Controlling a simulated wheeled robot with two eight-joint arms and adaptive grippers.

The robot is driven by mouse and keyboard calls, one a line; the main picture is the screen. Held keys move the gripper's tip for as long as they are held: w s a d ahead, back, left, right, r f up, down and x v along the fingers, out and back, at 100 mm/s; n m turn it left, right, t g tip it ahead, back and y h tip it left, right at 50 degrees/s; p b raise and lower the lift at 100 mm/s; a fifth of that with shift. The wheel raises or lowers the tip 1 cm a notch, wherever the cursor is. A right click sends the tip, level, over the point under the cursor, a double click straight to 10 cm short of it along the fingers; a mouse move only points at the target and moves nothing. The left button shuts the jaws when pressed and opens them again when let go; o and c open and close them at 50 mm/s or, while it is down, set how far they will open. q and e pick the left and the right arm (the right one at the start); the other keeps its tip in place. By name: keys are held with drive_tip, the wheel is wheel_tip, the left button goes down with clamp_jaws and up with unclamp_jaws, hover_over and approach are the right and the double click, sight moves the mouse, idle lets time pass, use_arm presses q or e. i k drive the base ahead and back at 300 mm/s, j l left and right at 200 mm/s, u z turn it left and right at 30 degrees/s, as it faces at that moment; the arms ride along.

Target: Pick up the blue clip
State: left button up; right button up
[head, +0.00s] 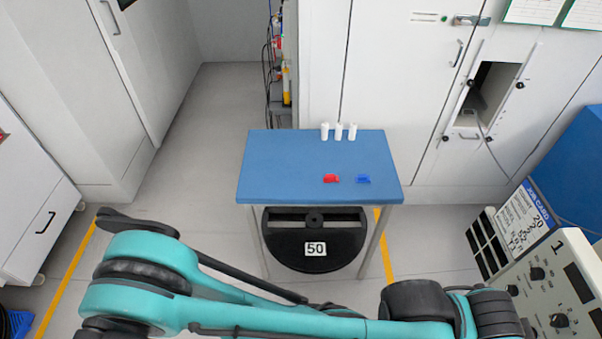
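The blue clip (363,179) lies on the blue tabletop (270,170), near its front right part. A red clip (331,178) lies just to its left, with a small gap between them. My teal arms cross the bottom of the head view, in front of the table and well short of the clips. Neither gripper can be made out in this view, so whether they are open or shut does not show.
Three white cylinders (338,131) stand at the table's back edge. A black reel marked 50 (314,235) sits under the table. White cabinets (385,80) stand behind. A control panel (545,295) is at the lower right. The tabletop's left half is clear.

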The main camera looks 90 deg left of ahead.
sight(361, 178)
drive_tip(key=j+u, duration=0.1)
drive_tip(key=u, duration=2.3)
drive_tip(key=i, duration=0.15)
drive_tip(key=i+j+z, duration=0.2)
drive_tip(key=i+z, duration=0.15)
drive_tip(key=z, duration=0.15)
drive_tip(key=i+j+z, duration=0.25)
drive_tip(key=z, duration=0.25)
